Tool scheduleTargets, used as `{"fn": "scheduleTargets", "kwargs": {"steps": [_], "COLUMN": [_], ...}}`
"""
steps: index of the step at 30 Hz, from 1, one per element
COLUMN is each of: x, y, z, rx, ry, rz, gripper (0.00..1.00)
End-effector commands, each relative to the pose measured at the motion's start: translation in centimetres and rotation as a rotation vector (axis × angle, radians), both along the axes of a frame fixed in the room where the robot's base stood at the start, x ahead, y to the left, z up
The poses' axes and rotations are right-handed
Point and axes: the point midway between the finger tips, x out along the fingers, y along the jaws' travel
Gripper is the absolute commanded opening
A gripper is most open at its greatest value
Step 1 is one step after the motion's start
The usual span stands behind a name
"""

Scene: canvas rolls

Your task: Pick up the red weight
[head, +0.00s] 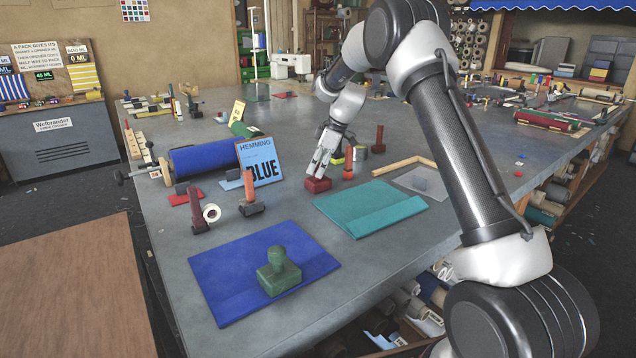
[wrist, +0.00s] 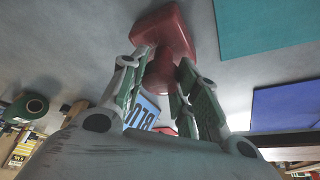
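The red weight (head: 318,185) is a low block that appears to rest on the grey table, a little beyond the teal cloth. In the wrist view the red weight (wrist: 163,35) shows its wide base at the top and a rounded grip below it. My gripper (head: 323,172) points down over the weight. In the wrist view the two fingertips of my gripper (wrist: 164,66) flank the grip closely, one on each side. I cannot tell whether both press on it. The fingers partly hide the grip in the head view.
A blue "Hemming" sign (head: 262,163) and a blue roll (head: 205,157) stand to the left. An orange-handled weight (head: 250,195) and a dark red one (head: 199,212) are nearer. A green weight (head: 278,272) sits on blue cloth (head: 215,290). Teal cloth (head: 370,208) lies right.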

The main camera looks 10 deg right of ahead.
Motion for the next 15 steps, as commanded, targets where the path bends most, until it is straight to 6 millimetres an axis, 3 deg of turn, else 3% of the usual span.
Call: {"fn": "scheduleTargets", "kwargs": {"steps": [3, 11, 15], "x": [0.0, 0.1, 0.1], "y": [0.0, 0.0, 0.0], "z": [0.0, 0.4, 1.7], "rx": [0.0, 0.0, 0.001], "ry": [-0.001, -0.005, -0.005], "rz": [0.0, -0.001, 0.0], "gripper": [0.07, 0.07, 0.07]}}
